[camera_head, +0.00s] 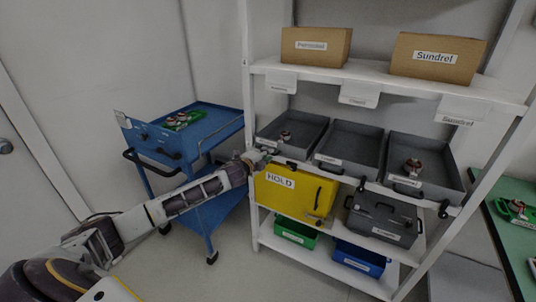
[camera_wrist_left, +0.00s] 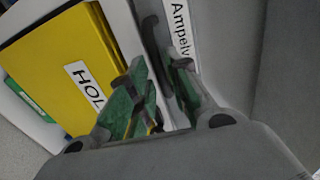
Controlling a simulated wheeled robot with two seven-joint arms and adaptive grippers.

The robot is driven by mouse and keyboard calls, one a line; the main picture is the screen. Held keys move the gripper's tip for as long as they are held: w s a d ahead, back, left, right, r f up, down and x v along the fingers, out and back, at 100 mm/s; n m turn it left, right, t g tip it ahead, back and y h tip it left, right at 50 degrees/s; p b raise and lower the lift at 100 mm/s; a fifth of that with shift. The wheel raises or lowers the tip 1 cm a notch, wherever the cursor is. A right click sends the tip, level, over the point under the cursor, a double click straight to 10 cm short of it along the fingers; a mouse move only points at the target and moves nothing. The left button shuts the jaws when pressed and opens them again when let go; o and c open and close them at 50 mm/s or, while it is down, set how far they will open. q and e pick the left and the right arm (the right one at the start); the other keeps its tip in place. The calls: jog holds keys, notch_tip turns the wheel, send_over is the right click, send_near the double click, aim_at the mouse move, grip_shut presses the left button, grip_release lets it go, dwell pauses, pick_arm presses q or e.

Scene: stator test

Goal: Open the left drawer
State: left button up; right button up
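My left gripper (camera_head: 262,157) is at the lower left front of this drawer. In the wrist view its green-padded fingers (camera_wrist_left: 158,72) stand apart, with the lower end of the handle close to or between the tips. I cannot tell whether they touch it. My right gripper is out of view.
Two more grey drawers (camera_head: 351,147) sit to the right. A yellow "HOLD" box (camera_head: 290,195) stands directly below the left drawer. A blue cart (camera_head: 215,125) stands left of the shelf, near my arm. A shelf post (camera_head: 247,80) is close to the gripper.

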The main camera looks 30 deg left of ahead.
pick_arm(q)
jog(key=shift+x, duration=1.3)
grip_shut()
